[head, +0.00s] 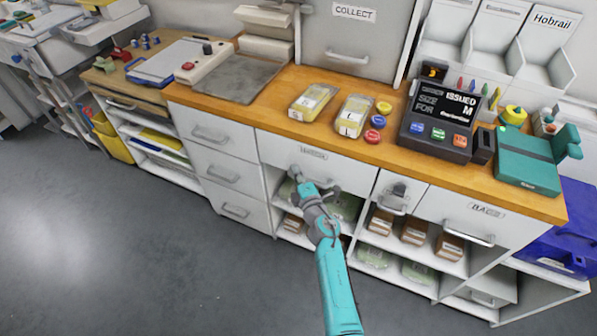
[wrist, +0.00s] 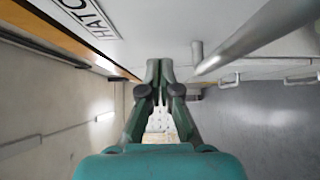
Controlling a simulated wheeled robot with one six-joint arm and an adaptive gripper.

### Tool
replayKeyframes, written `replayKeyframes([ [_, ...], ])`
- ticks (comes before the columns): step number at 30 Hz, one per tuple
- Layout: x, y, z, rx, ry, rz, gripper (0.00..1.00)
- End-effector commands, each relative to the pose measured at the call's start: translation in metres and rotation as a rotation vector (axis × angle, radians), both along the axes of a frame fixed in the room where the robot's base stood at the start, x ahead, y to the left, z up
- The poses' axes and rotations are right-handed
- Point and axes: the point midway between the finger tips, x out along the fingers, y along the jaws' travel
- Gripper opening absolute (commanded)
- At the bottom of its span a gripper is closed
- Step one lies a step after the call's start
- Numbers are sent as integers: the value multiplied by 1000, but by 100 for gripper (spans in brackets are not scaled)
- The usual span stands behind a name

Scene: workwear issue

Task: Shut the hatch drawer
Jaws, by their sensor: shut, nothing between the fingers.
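The hatch drawer (head: 282,146) is the wide white front under the wooden counter, with a label on its upper part. In the wrist view its front (wrist: 150,25) fills the top, with part of the label reading "HATC". Its grey bar handle (wrist: 240,40) is right of the fingers; my arm partly hides it in the head view. The front looks about in line with its neighbours; I cannot tell whether a small gap remains. My gripper (head: 296,172) is shut and empty, its fingertips (wrist: 160,66) close to the front beside the handle. Contact cannot be made out.
White drawers (head: 215,135) stand left, and open shelves with brown boxes (head: 413,232) lie right. The grey floor (head: 130,260) in front is clear.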

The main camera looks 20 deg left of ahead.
Motion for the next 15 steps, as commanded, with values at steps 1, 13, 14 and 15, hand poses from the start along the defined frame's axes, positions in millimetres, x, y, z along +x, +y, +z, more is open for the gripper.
replayKeyframes([
  [1, -3, 3, 0, 0, 0, 3, 0],
  [13, -43, -33, -2, -3, -1, 4, 0],
  [14, -47, -37, -3, -2, 1, 4, 0],
  [15, -51, -42, -3, -4, -1, 4, 0],
])
